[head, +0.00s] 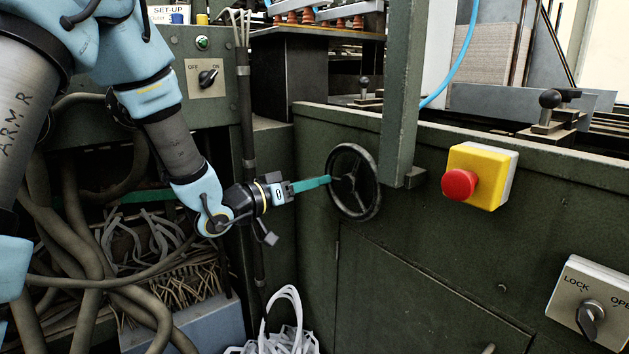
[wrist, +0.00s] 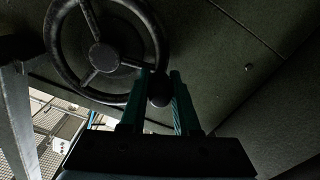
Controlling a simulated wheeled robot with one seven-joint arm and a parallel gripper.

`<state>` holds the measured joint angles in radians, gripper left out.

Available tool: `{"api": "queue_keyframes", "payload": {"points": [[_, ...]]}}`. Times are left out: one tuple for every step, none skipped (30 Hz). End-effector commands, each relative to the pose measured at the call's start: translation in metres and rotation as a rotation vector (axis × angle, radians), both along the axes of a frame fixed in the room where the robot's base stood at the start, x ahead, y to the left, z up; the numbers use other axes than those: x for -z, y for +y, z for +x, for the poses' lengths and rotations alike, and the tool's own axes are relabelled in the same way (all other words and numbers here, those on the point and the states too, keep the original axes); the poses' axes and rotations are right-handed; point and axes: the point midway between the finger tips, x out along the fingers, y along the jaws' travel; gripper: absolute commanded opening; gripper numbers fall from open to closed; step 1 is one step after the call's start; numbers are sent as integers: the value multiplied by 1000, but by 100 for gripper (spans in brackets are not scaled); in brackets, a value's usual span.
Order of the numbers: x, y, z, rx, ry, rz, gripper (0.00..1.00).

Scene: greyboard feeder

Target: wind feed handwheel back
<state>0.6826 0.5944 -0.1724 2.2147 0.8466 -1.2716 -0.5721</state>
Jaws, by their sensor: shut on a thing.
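The feed handwheel (head: 350,183) is a black spoked wheel on the dark green machine front, in the middle of the head view. It also shows in the wrist view (wrist: 104,57), with its round hub, spokes and rim, at upper left. My gripper (head: 327,180) reaches it from the left with teal fingers at the wheel's left side. In the wrist view my gripper (wrist: 158,76) has its fingers on either side of the handwheel's dark rounded handle (wrist: 159,91), and is shut on it. The fingers hide part of the handle, and its far end cannot be made out.
A green post (head: 400,95) stands close right of the wheel. A yellow box with a red button (head: 459,184) is farther right, and a LOCK switch box (head: 590,305) at lower right. Loose cables (head: 75,235) hang at left. An OFF/ON switch (head: 207,78) sits above them.

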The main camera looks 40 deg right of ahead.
Motion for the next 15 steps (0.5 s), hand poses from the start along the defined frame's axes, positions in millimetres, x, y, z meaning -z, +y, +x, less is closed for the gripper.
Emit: {"api": "queue_keyframes", "payload": {"points": [[2,1,0,0,3,5,0],[2,1,0,0,3,5,0],[2,1,0,0,3,5,0],[2,1,0,0,3,5,0],[3,1,0,0,3,5,0],[3,1,0,0,2,5,0],[3,1,0,0,2,5,32],[3,1,0,0,2,5,36],[3,1,0,0,2,5,40],[2,1,0,0,2,5,43],[2,1,0,0,1,5,47],[2,1,0,1,1,4,51],[2,1,0,0,1,3,55],[2,1,0,0,1,3,58],[2,0,0,0,1,3,60]]}}
